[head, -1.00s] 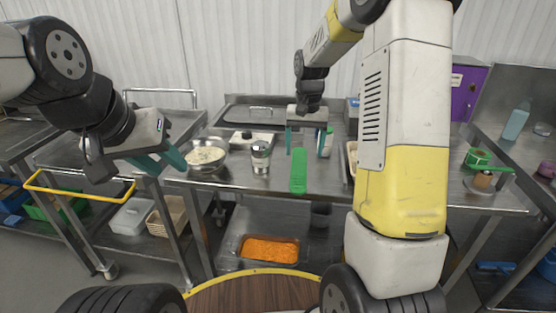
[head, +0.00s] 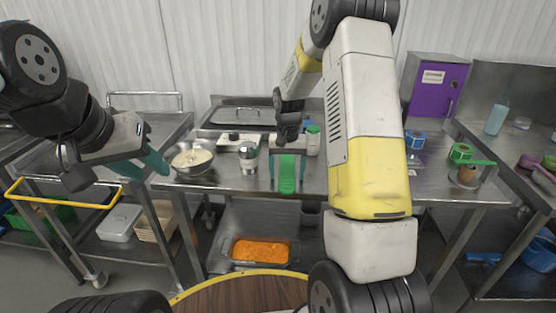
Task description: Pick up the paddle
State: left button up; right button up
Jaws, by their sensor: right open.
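The green paddle (head: 287,174) lies on the steel table (head: 225,180), near its front edge and to the right of the steel canister. My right gripper (head: 287,182) is over it from behind. Its teal fingers are apart, one on each side of the paddle. I cannot tell whether they touch it; the gripper body hides the paddle's far part. My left gripper (head: 155,165) is off to the left, beside the metal bowl and away from the paddle. Its teal fingers overlap in this view, so its opening is unclear.
The metal bowl (head: 192,172) holds white rice. The steel canister (head: 249,158) stands close to the left of my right gripper. A green-lidded bottle (head: 312,142) stands close behind right. An orange-filled tray (head: 262,251) is on the lower shelf.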

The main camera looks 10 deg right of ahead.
jog(key=c, duration=1.4)
jog(key=shift+c, duration=0.2)
jog(key=shift+r, duration=0.1)
jog(key=shift+r, duration=0.55)
notch_tip(320, 180, up, 2)
jog(key=shift+r, duration=0.1)
jog(key=s+a+r, duration=0.2)
jog(key=s+a, duration=0.1)
jog(key=s, duration=1.2)
jog(key=r, duration=0.5)
jog(key=shift+s+d+r, duration=0.2)
jog(key=shift+s+r, duration=0.1)
jog(key=shift+s, duration=0.1)
